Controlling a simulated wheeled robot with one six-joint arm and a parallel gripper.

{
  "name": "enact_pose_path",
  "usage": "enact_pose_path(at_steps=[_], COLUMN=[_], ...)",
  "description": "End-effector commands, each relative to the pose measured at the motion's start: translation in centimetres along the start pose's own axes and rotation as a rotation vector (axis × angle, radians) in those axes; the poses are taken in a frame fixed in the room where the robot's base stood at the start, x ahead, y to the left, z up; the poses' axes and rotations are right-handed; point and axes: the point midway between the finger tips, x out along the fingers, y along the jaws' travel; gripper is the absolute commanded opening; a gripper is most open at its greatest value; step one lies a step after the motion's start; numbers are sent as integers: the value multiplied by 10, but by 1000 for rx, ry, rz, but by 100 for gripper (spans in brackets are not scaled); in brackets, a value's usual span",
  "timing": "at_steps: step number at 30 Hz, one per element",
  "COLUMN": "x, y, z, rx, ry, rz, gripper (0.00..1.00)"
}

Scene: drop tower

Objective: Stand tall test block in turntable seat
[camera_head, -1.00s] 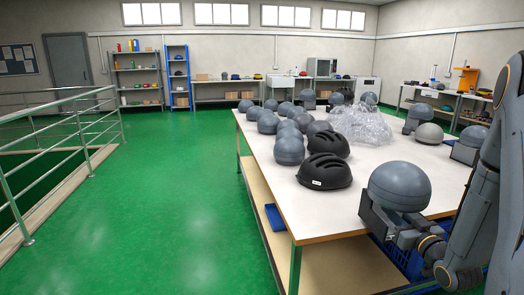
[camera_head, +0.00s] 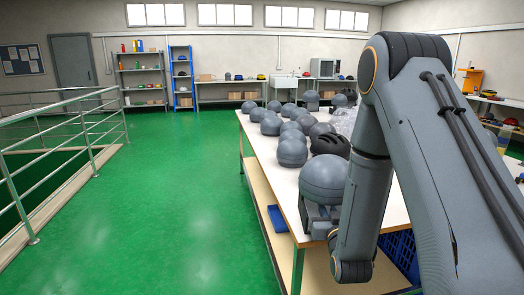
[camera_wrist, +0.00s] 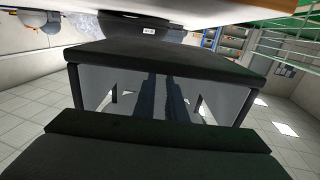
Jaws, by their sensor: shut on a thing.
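The tall test block (camera_head: 325,178) appears as a smooth grey headform with a rounded dome on top. My gripper (camera_head: 321,213) is shut on its lower part, and the dome stands upright above the jaws. It is held over the near left edge of the table, partly covered by my arm on the right. In the wrist view, the dark jaws (camera_wrist: 165,100) cross the picture above and below a grey, shiny surface, perhaps the block's base. I cannot make out a turntable seat in either view.
A white-topped table (camera_head: 288,192) carries several grey headforms (camera_head: 292,152) and a black helmet (camera_head: 331,145), close behind the held block. A blue crate (camera_head: 398,248) is under the table. Green floor (camera_head: 180,210) is clear to the left, up to a metal railing (camera_head: 75,130).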

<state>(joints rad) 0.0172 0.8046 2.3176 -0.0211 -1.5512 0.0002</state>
Motion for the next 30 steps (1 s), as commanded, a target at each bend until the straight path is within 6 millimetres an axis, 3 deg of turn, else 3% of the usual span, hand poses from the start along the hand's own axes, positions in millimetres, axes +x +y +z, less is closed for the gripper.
enact_pose_path(at_steps=[11,30], x=[-18,-93], y=[-6,-6], z=[-10,-31], rx=[0,0], ry=[2,1], rz=[4,4], gripper=[0,0])
